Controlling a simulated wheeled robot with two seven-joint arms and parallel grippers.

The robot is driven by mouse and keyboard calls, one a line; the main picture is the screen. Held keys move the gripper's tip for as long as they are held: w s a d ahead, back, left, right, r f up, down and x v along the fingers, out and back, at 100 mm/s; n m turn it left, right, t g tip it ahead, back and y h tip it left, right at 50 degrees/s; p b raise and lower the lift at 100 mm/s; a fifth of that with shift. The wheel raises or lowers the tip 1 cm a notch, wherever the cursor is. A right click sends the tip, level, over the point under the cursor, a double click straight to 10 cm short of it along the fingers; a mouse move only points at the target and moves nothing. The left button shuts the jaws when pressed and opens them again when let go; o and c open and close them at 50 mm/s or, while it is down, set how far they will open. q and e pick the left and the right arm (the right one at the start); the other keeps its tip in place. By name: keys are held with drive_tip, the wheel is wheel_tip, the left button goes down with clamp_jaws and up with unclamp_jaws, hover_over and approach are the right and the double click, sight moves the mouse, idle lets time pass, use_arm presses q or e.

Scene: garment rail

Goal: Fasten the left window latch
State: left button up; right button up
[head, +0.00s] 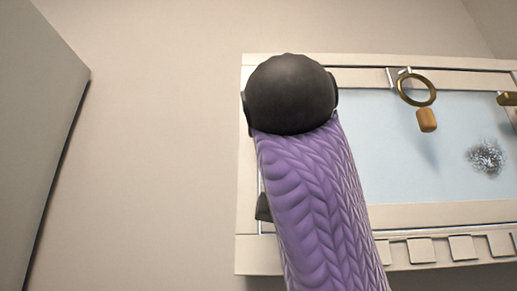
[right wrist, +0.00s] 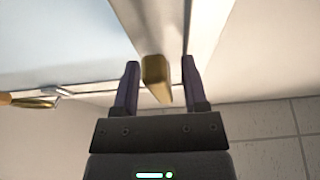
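The window (head: 385,150) fills the right half of the head view, with a pale frame and a grey-blue pane. In the right wrist view my right gripper (right wrist: 160,85) is open. A gold latch handle (right wrist: 156,78) shows between its two dark purple fingers, with a visible gap on each side. I cannot tell how deep it lies between them, or whether it is the left latch. A gold piece (head: 507,98) is cut off at the right edge of the head view. My own arm hides the window's left part. My left gripper is not in view.
A gold ring (head: 416,89) hangs on a bracket at the frame's top, with an orange-brown block (head: 427,120) below it. A dark speckled patch (head: 486,157) marks the pane. A grey panel (head: 38,120) stands at far left. Bare wall lies between panel and window.

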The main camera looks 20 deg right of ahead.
drive_tip(key=shift+s+f+b, duration=0.25)
drive_tip(key=shift+b, duration=0.1)
drive_tip(key=b+v, duration=0.5)
drive_tip(key=v, duration=0.4)
drive_tip(key=shift+s, duration=0.2)
drive_tip(key=shift+a+r, duration=0.1)
